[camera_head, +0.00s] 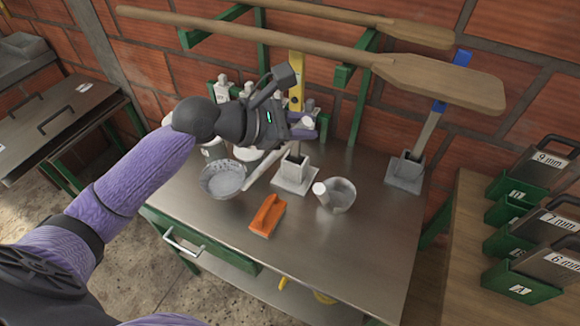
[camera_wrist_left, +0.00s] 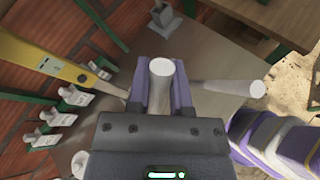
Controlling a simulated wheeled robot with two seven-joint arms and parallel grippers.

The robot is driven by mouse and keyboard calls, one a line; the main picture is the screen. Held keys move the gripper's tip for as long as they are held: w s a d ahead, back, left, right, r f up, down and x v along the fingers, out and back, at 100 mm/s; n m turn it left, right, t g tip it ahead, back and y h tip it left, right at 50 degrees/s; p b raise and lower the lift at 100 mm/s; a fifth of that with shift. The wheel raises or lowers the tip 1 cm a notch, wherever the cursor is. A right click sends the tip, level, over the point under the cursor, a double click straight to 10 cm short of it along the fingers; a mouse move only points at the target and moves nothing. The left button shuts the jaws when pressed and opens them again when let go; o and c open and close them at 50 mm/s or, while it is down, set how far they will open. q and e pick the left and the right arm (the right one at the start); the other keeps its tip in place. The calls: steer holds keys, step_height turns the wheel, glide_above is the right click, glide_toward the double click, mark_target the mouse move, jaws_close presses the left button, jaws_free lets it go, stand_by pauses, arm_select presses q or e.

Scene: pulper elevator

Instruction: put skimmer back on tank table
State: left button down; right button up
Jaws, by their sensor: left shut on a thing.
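My left gripper (camera_head: 300,124) is above the back of the metal tank table (camera_head: 330,265). It is shut on a white round handle (camera_wrist_left: 160,78), whose end (camera_head: 308,122) shows past the fingers. I cannot tell if this handle is the skimmer's; the gripper hides its other end. A pale bowl with what look like holes (camera_head: 222,178), perhaps the skimmer, is below and left of the gripper. A second white rod (camera_head: 264,170) slants below the gripper; it also shows in the left wrist view (camera_wrist_left: 228,87). My right gripper is not in view.
Holder blocks (camera_head: 297,172), (camera_head: 404,172) stand near the wall. Long wooden paddles (camera_head: 440,85) hang above on green brackets. Green sieve holders (camera_head: 520,285) are at right. The table's front is clear.

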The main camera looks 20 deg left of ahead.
arm_select(q)
step_height(320, 180, down, 6)
steer(key=b, duration=0.2)
steer(key=shift+f, duration=0.1)
steer(key=c, duration=0.5)
jaws_free()
steer(key=shift+c, duration=0.2)
